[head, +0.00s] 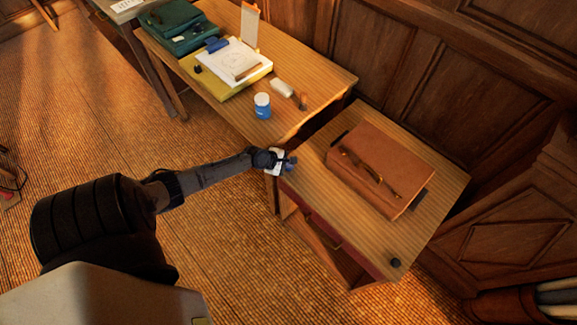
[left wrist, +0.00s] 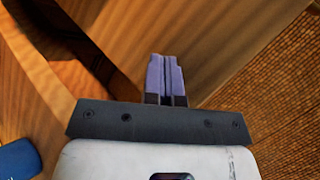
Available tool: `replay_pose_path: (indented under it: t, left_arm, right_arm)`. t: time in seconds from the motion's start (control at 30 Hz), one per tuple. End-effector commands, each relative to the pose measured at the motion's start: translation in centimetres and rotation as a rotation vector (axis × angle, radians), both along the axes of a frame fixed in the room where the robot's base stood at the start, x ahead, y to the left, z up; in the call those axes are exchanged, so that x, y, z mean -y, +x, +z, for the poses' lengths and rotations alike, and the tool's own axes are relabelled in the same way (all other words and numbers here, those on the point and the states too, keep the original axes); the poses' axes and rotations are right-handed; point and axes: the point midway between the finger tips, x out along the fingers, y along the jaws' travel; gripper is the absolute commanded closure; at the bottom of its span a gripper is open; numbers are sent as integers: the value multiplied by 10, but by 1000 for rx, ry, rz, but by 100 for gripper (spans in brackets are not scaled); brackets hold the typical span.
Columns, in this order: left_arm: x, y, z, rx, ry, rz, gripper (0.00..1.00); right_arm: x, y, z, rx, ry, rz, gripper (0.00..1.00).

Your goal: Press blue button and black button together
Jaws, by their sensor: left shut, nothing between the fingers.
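A small round black button (head: 395,262) sits on the top of the small wooden cabinet, near its front right corner. I cannot make out a blue button; my left gripper covers part of the cabinet's left corner. My left gripper (head: 288,161) is at that corner, far from the black button, with its fingers pointing right. In the left wrist view the fingers (left wrist: 164,78) are together with nothing between them. My right gripper is not in view.
A brown leather case (head: 385,160) lies on the cabinet (head: 345,237). The desk (head: 318,72) behind holds a blue and white jar (head: 262,106), a white eraser-like block (head: 282,88) and a clipboard (head: 233,60).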

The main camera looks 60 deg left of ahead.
Motion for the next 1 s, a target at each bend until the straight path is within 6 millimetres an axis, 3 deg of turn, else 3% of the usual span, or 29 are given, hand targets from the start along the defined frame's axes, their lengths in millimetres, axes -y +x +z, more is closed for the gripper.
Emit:
replay_pose_path:
  t: [0.27,0.73,1.0]
  left_arm:
    - [0,-1,-2,-2,-1,0,100]
    - [0,-1,-2,-4,-1,0,100]
    - [0,-1,-3,-4,-1,0,100]
  right_arm:
    - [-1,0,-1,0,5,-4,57]
    - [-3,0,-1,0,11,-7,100]
    - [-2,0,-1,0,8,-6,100]
